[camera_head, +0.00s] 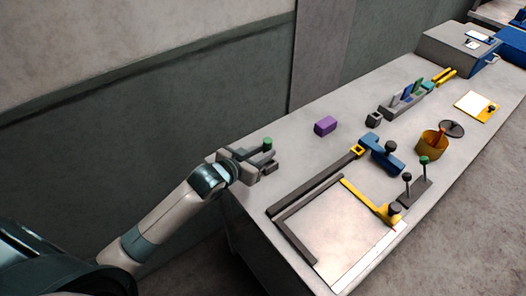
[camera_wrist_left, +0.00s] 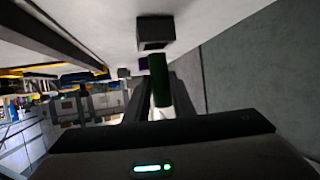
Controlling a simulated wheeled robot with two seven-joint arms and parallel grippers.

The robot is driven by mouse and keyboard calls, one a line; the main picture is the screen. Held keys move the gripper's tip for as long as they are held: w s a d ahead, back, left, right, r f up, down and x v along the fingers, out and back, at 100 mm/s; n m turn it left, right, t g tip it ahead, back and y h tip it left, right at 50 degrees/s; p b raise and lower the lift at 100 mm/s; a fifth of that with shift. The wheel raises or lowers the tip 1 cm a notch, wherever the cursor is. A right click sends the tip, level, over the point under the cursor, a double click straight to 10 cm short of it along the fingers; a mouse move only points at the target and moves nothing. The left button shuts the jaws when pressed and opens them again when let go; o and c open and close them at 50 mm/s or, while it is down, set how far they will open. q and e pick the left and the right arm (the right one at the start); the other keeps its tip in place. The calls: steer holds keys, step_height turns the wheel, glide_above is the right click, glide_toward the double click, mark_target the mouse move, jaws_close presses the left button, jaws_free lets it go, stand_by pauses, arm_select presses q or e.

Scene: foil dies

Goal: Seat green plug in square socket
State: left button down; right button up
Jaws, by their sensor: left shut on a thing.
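My left gripper (camera_head: 262,156) is shut on the green plug (camera_head: 267,144) at the near left end of the table. In the left wrist view the green plug (camera_wrist_left: 160,80) stands as a dark green bar between the fingers. A dark grey block (camera_head: 269,168) lies right beside the gripper; it looks like the square block in the wrist view (camera_wrist_left: 155,32), apart from the plug there. I cannot tell whether it is the square socket. Another small dark block with an opening (camera_head: 373,119) stands farther along the table. My right gripper is not in view.
A purple block (camera_head: 325,126) stands beyond the gripper. Dark bars (camera_head: 294,236) frame a pale plate (camera_head: 340,228) in front, with a yellow bar (camera_head: 371,202) and a blue clamp (camera_head: 380,153). A yellow cup (camera_head: 432,146) is at the right. Table between gripper and purple block is clear.

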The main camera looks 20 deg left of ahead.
arm_select(q)
steer(key=shift+p, duration=1)
stand_by(1.3)
steer(key=shift+f+b, duration=0.95)
steer(key=shift+f, duration=1.2)
stand_by(0.4)
steer(key=shift+r, duration=0.1)
steer(key=shift+r+p, duration=1.6)
steer(key=shift+p, duration=0.4)
steer(key=shift+p, duration=0.5)
stand_by(0.5)
